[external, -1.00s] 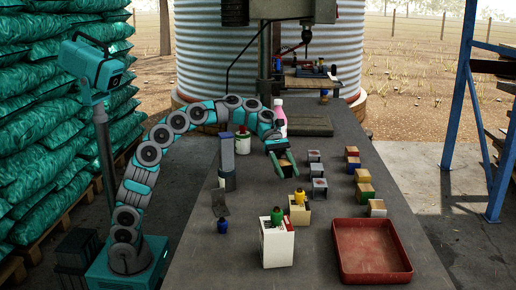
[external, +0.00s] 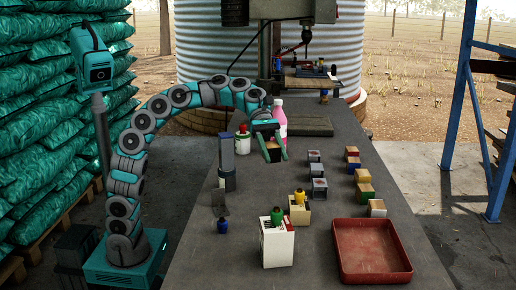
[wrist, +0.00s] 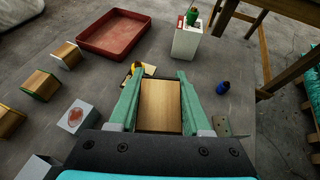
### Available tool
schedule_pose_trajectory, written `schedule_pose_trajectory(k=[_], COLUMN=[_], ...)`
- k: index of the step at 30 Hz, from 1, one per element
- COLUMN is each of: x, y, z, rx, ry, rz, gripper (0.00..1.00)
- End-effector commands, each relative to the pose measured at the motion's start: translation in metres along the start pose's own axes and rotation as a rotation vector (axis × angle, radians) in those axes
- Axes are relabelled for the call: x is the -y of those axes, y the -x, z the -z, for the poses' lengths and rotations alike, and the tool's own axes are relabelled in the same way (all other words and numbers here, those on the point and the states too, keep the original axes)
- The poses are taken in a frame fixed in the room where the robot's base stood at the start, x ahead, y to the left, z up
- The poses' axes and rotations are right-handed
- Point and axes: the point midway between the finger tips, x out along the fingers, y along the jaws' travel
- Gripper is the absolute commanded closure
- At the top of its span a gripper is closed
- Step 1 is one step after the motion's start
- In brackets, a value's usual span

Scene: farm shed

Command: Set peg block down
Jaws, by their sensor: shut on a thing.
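My gripper (external: 274,155) is shut on the peg block (wrist: 160,105), a block with a plain light-wood face. In the wrist view the block sits between the two green fingers (wrist: 159,88). In the external view the gripper hangs over the far left part of the grey bench (external: 330,183), in front of a pink bottle (external: 279,120). The block shows there only as a small reddish-tan patch, partly hidden by the fingers. I cannot tell how far its underside is above the bench.
A white can (external: 243,142) and a grey upright block (external: 227,168) stand left of the gripper. Grey blocks (external: 315,170) and coloured wooden blocks (external: 364,192) stand to the right. A red tray (external: 372,278) and white box (external: 276,247) are nearer.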

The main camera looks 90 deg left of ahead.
Motion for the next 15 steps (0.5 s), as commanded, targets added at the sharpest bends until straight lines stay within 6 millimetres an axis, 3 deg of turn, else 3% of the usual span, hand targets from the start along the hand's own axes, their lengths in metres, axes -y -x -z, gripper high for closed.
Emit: schedule_pose_trajectory(k=[1, 9, 15], x=[0.020, 0.113, 0.185], y=[-0.009, -0.060, -0.101], z=[-0.016, -0.047, -0.042], rx=[0.001, -0.001, -0.001], ry=[-0.010, -0.041, -0.073], rz=[0.017, 0.084, 0.158], gripper=[1.00, 1.00, 1.00])
